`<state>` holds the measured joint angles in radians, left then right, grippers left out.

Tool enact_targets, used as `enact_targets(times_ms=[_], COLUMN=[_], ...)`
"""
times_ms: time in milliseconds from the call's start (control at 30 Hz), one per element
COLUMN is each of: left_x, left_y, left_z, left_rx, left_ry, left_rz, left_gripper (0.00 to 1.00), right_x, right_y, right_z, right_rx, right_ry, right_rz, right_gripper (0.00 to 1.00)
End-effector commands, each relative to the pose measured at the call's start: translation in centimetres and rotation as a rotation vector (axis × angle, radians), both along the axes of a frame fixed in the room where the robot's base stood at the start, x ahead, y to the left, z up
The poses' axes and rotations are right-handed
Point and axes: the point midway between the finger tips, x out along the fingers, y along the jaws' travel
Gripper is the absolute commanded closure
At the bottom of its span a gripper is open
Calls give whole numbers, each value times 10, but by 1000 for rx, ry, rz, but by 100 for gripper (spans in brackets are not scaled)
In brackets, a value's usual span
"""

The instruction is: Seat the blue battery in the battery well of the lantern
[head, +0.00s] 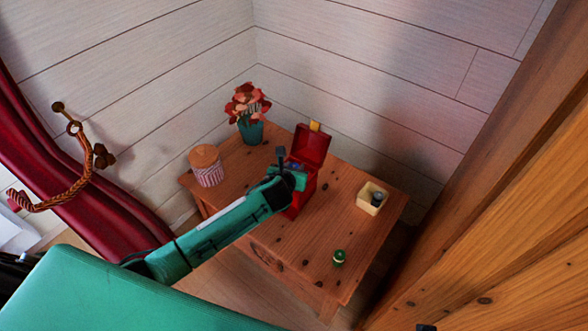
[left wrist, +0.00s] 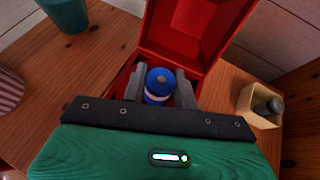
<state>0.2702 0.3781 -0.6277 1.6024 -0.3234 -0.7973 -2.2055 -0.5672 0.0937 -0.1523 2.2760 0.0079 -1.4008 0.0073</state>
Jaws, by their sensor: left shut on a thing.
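The red lantern (head: 310,143) stands on the wooden table with its lid swung open toward the back. It also shows in the left wrist view (left wrist: 190,32). My left gripper (left wrist: 160,90) is shut on the blue battery (left wrist: 159,84), with one grey finger on each side of it. The battery has a blue top and a white band, and its top faces the wrist camera. In the head view the left gripper (head: 296,172) is over the lantern's open body. The gripper hides the battery well, so I cannot tell how deep the battery sits. My right gripper is not seen.
A cream box (head: 364,206) holding a dark cylinder (head: 376,199) stands right of the lantern. A small green cylinder (head: 339,259) stands near the front edge. A striped jar (head: 208,175) and a flower pot (head: 250,132) stand behind left. The table (head: 300,240) front is mostly clear.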

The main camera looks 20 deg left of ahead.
Motion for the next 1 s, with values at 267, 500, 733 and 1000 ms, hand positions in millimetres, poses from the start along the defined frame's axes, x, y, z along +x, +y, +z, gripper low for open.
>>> enact_targets(times_ms=[267,500,733,1000], left_x=[0,0,0,-25], left_y=[0,0,0,0], left_z=[0,-2,-1,16], left_rx=[0,0,0,1], left_ry=[-2,-2,-2,-2], left_rz=[0,0,0,-3], left_gripper=[94,49,49,49], right_x=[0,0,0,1], right_y=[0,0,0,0], right_z=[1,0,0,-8], right_rx=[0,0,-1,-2], right_ry=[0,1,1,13], right_rz=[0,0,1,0], right_gripper=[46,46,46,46])
